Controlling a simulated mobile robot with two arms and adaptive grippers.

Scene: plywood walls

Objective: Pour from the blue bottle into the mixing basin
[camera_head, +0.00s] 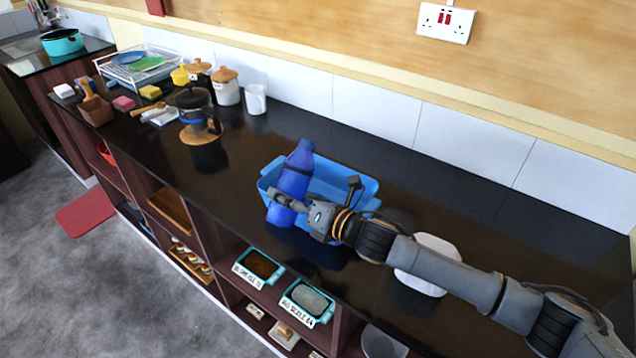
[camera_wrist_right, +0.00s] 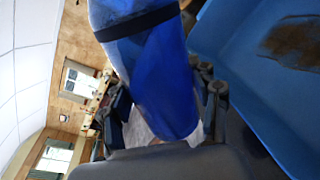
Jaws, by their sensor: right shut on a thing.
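The blue bottle (camera_head: 296,172) is held at the left part of the mixing basin, a light blue rectangular tub (camera_head: 364,185) on the dark counter. The bottle's upper end leans a little right in the head view; I cannot tell its exact tilt. My right gripper (camera_head: 290,206) is shut around the bottle's lower part. In the right wrist view the bottle (camera_wrist_right: 155,75) with a dark band lies between the fingers (camera_wrist_right: 165,108). The basin (camera_wrist_right: 225,40) shows at the right there, with a brown patch (camera_wrist_right: 292,42) inside. My left gripper is out of view.
A white plate-like thing (camera_head: 428,268) lies partly under my right arm. A coffee press (camera_head: 195,108) on a round mat, jars (camera_head: 226,88), a white mug (camera_head: 255,99) and a dish rack (camera_head: 140,66) stand left. Counter between press and basin is clear.

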